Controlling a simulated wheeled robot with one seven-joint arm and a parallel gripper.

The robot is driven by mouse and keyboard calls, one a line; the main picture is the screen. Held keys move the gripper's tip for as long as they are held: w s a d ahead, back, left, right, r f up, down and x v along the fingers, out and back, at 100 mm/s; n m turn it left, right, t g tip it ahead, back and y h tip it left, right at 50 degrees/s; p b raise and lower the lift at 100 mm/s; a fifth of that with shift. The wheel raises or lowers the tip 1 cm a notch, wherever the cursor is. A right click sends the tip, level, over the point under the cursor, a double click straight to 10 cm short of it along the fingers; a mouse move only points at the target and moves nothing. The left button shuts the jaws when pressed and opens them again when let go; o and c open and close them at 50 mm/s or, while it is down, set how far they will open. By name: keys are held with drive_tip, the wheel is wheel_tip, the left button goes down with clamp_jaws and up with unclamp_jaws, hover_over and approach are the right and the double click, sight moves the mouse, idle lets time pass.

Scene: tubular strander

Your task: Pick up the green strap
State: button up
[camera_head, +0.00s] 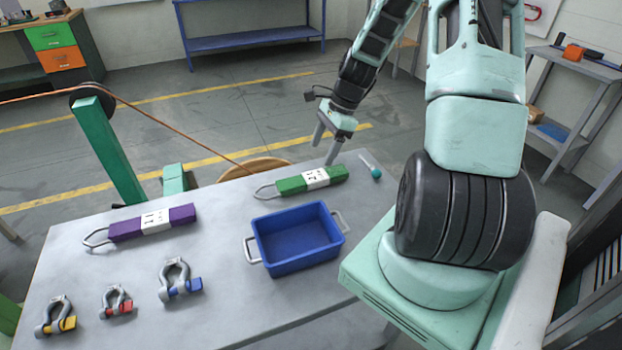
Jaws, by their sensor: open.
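The green strap (292,185) is a folded bundle with a white label and a grey loop at its left end. It lies on the far part of the grey table, behind the blue bin. My gripper (325,147) is open and empty, its fingers pointing down above and just beyond the strap's right half. It looks apart from the strap; the exact height above the table is hard to tell.
A blue bin (264,230) with grey handles stands in front of the strap. A purple strap (182,214) lies to the left. Shackles with yellow (67,324), red (126,307) and blue (195,284) pins sit at the front left. A small teal-ended item (376,173) lies right of the strap.

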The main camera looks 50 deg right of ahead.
sight(312, 176)
drive_tip(key=x, duration=0.2)
drive_tip(key=shift+a+f, duration=0.15)
drive_tip(key=shift+f, duration=0.25)
drive_tip(key=shift+s+p+x, duration=0.15)
drive_tip(key=shift+p+x, duration=0.2)
drive_tip(key=shift+x, duration=0.95)
drive_tip(key=shift+s+p+x, duration=0.1)
drive_tip(key=shift+p+x, duration=0.2)
drive_tip(key=shift+x, duration=1)
drive_tip(key=shift+a, duration=0.15)
drive_tip(key=c, duration=1.3)
drive_tip(key=shift+r, duration=0.1)
wheel_tip(312, 176, up, 10)
drive_tip(key=b, duration=0.1)
